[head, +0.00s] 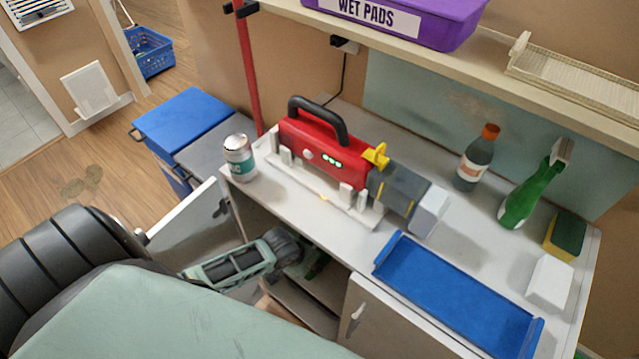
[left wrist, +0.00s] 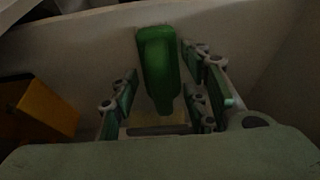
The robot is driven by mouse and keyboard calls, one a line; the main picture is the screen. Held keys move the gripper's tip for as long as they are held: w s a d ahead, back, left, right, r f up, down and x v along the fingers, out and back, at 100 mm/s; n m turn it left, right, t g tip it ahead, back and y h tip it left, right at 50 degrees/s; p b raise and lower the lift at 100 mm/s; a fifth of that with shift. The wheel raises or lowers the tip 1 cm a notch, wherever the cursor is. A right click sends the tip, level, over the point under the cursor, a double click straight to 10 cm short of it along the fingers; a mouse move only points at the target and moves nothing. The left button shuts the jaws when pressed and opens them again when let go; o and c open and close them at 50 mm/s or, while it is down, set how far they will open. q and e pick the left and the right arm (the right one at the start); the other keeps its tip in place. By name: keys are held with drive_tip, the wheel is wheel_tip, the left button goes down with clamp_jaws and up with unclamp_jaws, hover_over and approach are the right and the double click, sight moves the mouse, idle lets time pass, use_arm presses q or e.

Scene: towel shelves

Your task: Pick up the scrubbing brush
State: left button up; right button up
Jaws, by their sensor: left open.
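My left gripper (head: 308,262) reaches into the open cabinet under the counter. In the left wrist view its fingers (left wrist: 163,92) are spread, one on each side of a green object (left wrist: 157,62) that appears to be the scrubbing brush. It has a wide rounded far end and a narrower near end, with a dull yellow strip (left wrist: 158,125) below it. Gaps show between the fingers and the green object, so it is not gripped. In the head view the brush is mostly hidden by the gripper. My right gripper is in neither view.
The open cabinet door (head: 190,232) stands left of my gripper, and a closed door (head: 395,325) is to its right. The counter above holds a red machine (head: 322,150), a can (head: 239,160) and a blue tray (head: 455,290). An orange-yellow box (left wrist: 48,108) sits left inside.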

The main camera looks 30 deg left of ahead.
sight(320, 250)
use_arm(q)
drive_tip(key=w, duration=0.5)
drive_tip(key=shift+w+d+f, duration=0.1)
drive_tip(key=shift+d+f, duration=0.05)
drive_tip(key=shift+d, duration=0.1)
drive_tip(key=shift+w+f, duration=0.1)
drive_tip(key=shift+f, duration=0.3)
drive_tip(key=shift+c, duration=0.4)
clamp_jaws()
